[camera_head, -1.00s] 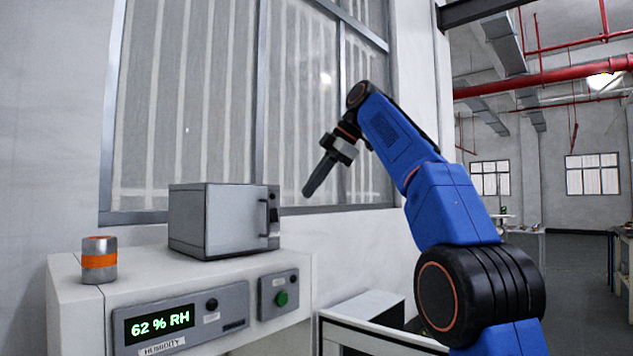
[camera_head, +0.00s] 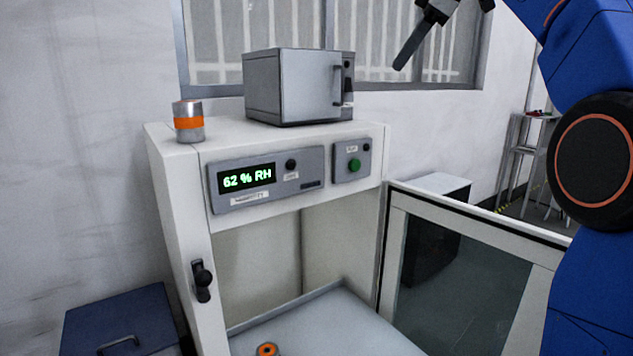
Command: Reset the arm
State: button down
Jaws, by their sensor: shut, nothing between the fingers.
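My gripper (camera_head: 403,62) is at the top of the head view, pointing down and to the left. Its fingers are together with nothing between them. It hangs in the air in front of the window and touches nothing that I can see. My blue arm runs along the right side, and its upper part is cut off by the top edge.
A white humidity cabinet (camera_head: 172,165) reads 62 % RH; its glass door (camera_head: 470,285) stands open to the right. On top are a grey box oven (camera_head: 290,88) and an orange-banded can (camera_head: 188,122). A small orange-centred round thing (camera_head: 267,350) lies inside. A blue case (camera_head: 115,315) is lower left.

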jog(key=s+d+f+m+h, duration=0.1)
jog(key=s+d+f+m, duration=0.2)
jog(key=s+f, duration=0.9)
jog(key=s+d+f+m+h, duration=0.2)
jog(key=s+f+m, duration=0.5)
jog(key=f, duration=1.5)
jog(key=s+d+f+m+h, duration=0.2)
jog(key=s+d+f+m, duration=0.2)
jog(key=s+f, duration=1.3)
jog(key=shift+s+m, duration=0.5)
jog(key=shift+m, duration=0.3)
